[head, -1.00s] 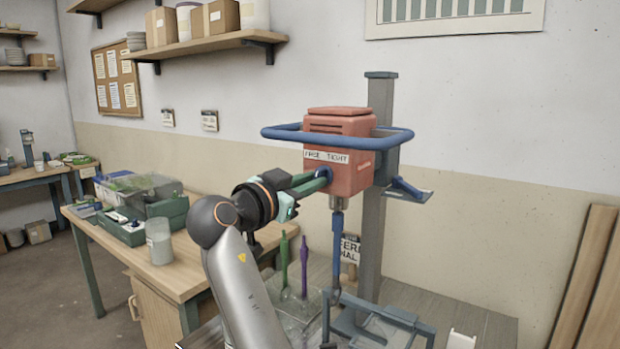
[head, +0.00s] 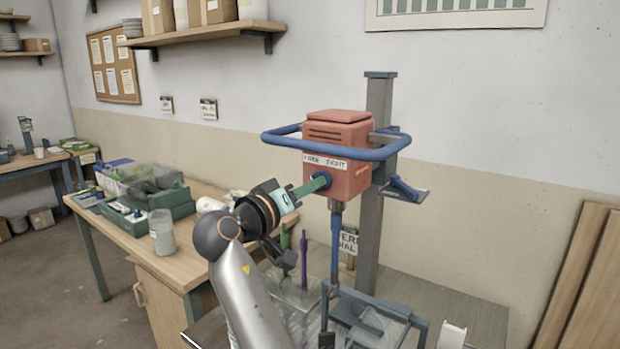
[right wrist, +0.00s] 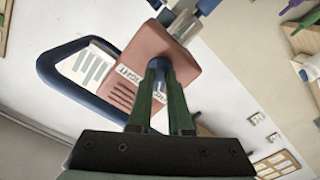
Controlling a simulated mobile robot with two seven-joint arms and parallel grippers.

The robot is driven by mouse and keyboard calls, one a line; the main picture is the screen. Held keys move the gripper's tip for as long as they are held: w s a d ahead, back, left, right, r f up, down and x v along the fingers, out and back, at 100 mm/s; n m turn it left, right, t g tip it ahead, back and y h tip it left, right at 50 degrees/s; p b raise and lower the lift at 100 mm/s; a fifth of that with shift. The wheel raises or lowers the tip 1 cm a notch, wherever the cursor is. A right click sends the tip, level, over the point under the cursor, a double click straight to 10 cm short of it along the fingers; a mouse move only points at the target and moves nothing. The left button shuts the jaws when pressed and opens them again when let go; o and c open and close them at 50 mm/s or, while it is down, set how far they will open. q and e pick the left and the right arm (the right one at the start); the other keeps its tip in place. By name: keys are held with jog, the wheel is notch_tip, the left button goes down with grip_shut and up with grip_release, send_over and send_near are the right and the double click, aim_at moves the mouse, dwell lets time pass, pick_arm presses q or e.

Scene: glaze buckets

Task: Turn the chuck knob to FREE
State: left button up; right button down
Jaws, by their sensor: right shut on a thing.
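The red mixer head (head: 338,140) is mounted on a grey post, with a FREE / TIGHT label (head: 325,162) on its front. The small blue chuck knob (head: 327,178) sits below the label, mostly hidden by my fingers. My right gripper (head: 320,184) reaches it from the left and is shut on it. In the right wrist view, the green fingers (right wrist: 160,72) close on the knob (right wrist: 163,63) against the red head (right wrist: 160,45). I cannot tell which word the knob points to. The chuck (head: 336,205) holds a blue shaft (head: 336,245). My left gripper is not in view.
A blue guard bar (head: 285,139) loops around the mixer head. Below are a blue-grey frame (head: 410,322) and green and purple tools (head: 304,258). A wooden table (head: 190,265) at left carries a jar (head: 161,232) and green trays (head: 150,222).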

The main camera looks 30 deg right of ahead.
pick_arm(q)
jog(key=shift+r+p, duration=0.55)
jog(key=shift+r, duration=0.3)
pick_arm(e)
jog(key=shift+n, duration=1)
jog(key=c, duration=0.8)
grip_release()
jog(key=shift+c, duration=0.2)
